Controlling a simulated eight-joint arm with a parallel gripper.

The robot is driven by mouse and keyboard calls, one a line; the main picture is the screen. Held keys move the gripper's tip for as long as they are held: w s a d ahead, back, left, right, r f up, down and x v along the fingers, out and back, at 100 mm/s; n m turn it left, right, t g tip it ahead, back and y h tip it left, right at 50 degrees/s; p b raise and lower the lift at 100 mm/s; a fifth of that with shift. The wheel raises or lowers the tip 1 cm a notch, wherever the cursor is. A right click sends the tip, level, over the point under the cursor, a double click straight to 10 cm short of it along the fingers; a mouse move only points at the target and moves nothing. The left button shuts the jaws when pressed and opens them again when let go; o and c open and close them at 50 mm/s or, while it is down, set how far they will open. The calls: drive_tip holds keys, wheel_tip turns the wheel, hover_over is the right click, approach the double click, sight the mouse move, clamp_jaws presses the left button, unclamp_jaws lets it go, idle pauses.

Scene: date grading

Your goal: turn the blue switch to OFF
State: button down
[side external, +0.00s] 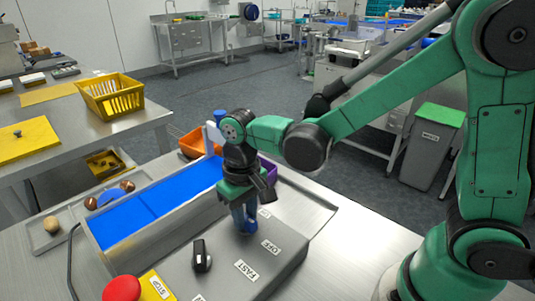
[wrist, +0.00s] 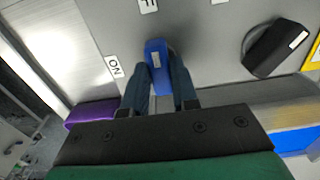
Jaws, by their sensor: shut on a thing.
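The blue switch (side external: 250,228) stands on the grey control panel (side external: 215,262), below my gripper in the side view. It also shows in the wrist view (wrist: 156,47), between my two blue-grey fingers. My gripper (wrist: 161,72) is shut on the switch, one finger on each side. An ON label (wrist: 115,67) lies to the left of the switch in the wrist view, and the OFF label (wrist: 148,5) is partly cut off at the top. The OFF label also shows in the side view (side external: 271,247). My fingers hide part of the switch.
A black knob (side external: 202,256) stands beside the switch near the FAST label (side external: 246,271). A red stop button (side external: 121,289) sits at the panel's front left. A blue conveyor belt (side external: 125,218) runs behind the panel. A purple bin (side external: 268,168) is behind my gripper.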

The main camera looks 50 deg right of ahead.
drive_tip(key=c, duration=0.7)
unclamp_jaws()
drive_tip(key=shift+r, duration=2.85)
drive_tip(key=shift+s+d+r+t, duration=0.35)
drive_tip(key=shift+s+d+t, duration=0.3)
drive_tip(key=shift+d+t, duration=0.6)
drive_tip(key=shift+s+d+r+t, duration=0.4)
drive_tip(key=shift+s+d+t, duration=0.2)
drive_tip(key=shift+d+t, duration=0.6)
drive_tip(key=shift+s+d+r+t, duration=0.35)
drive_tip(key=shift+s+d+t, duration=0.3)
drive_tip(key=shift+d+t, duration=0.6)
